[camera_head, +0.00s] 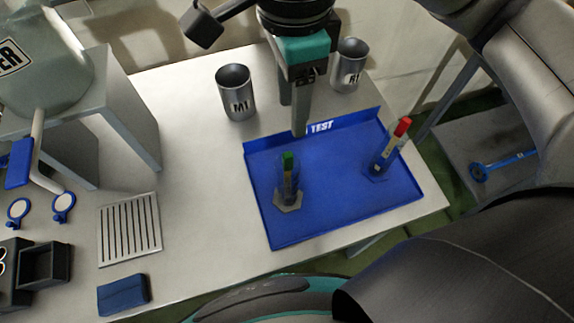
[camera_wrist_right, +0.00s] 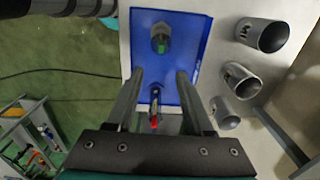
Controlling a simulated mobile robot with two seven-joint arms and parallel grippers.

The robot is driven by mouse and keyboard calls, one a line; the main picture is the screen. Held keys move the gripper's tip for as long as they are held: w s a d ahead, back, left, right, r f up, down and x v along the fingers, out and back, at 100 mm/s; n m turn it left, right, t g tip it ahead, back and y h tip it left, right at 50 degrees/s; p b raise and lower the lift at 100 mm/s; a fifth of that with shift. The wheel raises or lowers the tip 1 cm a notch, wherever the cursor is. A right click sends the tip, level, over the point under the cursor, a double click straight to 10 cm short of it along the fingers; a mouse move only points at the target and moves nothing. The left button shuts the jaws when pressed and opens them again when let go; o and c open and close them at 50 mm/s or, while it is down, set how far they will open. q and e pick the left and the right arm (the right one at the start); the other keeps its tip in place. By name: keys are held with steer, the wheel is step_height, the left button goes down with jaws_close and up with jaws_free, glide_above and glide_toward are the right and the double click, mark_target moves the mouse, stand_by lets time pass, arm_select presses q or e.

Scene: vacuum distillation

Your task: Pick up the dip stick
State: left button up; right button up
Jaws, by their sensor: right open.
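A green-topped stick (camera_head: 288,172) stands in a clear cylinder with a hexagonal base (camera_head: 287,202) at the tray's left. I cannot tell which of them is the dip stick. My right gripper (camera_head: 294,118) is open and empty above the tray's back edge, apart from both sticks. In the right wrist view, the red top (camera_wrist_right: 154,122) shows between the fingers and the green top (camera_wrist_right: 161,46) lies beyond the fingertips. My left gripper is not in view.
Metal beaker M1 (camera_head: 237,95) and another metal beaker (camera_head: 350,65) stand behind the tray. A slotted rack (camera_head: 130,228), a dark blue block (camera_head: 123,295) and a grey stand (camera_head: 120,100) are at the left. The white table (camera_head: 200,190) is clear between rack and tray.

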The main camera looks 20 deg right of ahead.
glide_above(288, 154)
steer(key=f, duration=0.7)
steer(key=shift+s+d+f+b, duration=0.15)
steer(key=shift+s+f+b, duration=0.1)
steer(key=shift+f+b, duration=0.15)
steer(key=shift+w+a+f, duration=0.1)
steer(key=shift+f, duration=1.35)
steer(key=shift+w+a+f, duration=0.1)
steer(key=shift+f, duration=1.35)
steer(key=shift+c, duration=0.2)
jaws_close()
